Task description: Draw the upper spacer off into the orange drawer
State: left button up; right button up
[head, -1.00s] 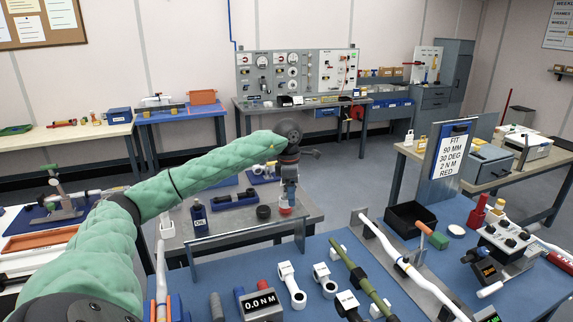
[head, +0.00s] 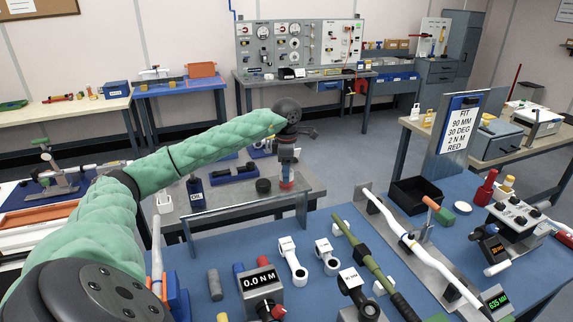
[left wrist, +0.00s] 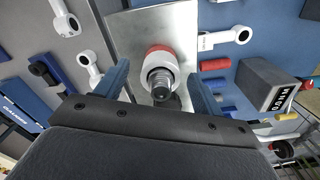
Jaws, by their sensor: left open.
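In the left wrist view, a grey threaded tube (left wrist: 160,82) points toward the camera, with a white ring (left wrist: 153,66) and a red ring (left wrist: 158,49) around it. My left gripper (left wrist: 158,74) is open, with one blue finger on each side of the tube, apart from it. In the head view, my left gripper (head: 287,182) points down at the stand behind the front bench, and red shows between its fingers. Which ring is the upper spacer is hard to tell. An orange drawer-like tray (head: 36,216) lies at the far left. My right gripper is not in view.
A force display (head: 262,282), white crank-like parts (head: 293,262) and a green tube (head: 365,262) crowd the blue front bench. A clear upright panel (head: 240,225) stands along its back edge. A black bin (head: 415,193) and a sign (head: 460,128) stand right.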

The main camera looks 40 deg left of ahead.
pick_arm(q)
jog(key=shift+f, duration=0.3)
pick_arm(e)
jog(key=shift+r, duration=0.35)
pick_arm(q)
jog(key=shift+c, duration=0.2)
jog(key=c, duration=1.1)
jog(key=shift+c, duration=0.2)
jog(key=shift+r+p, duration=1.35)
jog(key=shift+r, duration=2.2)
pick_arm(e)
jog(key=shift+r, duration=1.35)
pick_arm(q)
jog(key=shift+r, duration=0.1)
jog(key=shift+r+p, duration=0.75)
jog(key=shift+r, duration=1.15)
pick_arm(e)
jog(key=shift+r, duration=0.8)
